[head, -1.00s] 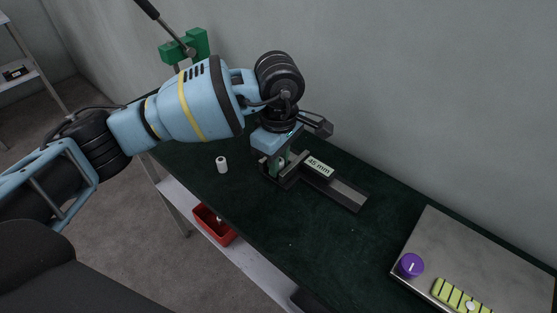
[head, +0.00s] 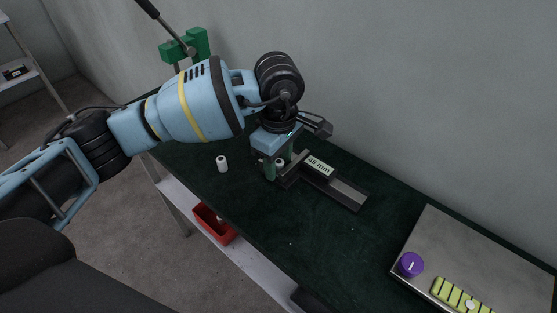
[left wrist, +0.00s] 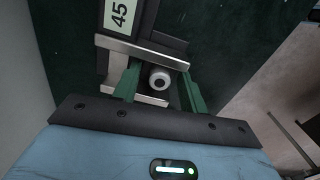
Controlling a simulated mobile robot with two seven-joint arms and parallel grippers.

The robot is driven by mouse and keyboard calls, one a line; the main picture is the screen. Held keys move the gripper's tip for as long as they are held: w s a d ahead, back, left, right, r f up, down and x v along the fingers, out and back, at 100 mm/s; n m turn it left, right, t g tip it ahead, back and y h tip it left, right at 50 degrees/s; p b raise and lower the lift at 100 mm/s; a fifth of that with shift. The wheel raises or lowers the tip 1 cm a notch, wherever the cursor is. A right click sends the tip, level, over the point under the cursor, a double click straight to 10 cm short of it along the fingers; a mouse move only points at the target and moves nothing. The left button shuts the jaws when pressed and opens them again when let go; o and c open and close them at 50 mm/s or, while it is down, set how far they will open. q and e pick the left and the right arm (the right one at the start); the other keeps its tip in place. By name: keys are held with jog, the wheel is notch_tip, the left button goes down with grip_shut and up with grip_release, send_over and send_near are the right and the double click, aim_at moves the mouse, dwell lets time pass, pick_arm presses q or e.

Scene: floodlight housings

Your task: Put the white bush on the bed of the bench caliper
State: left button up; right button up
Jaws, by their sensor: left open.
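The bench caliper (head: 345,191) lies on the dark green bench top, with a label that appears to read 45 mm. A white bush (left wrist: 160,80) with a dark central hole sits at the caliper's bed, between its two metal jaws in the left wrist view. It also shows, partly hidden, in the head view (head: 280,162). My left gripper (head: 279,167) is above the caliper, its green fingers open on either side of the bush, with a visible gap at the right finger in the left wrist view. My right gripper is not in view.
Another white cylindrical piece (head: 221,164) stands on the bench left of the caliper. A red bin (head: 214,225) sits on the lower shelf. A grey panel (head: 462,248) with a purple knob (head: 411,265) is at the right. The bench between is clear.

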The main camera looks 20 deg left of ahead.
aim_at(279, 162)
pick_arm(q)
notch_tip(279, 162, up, 12)
dwell(0.4)
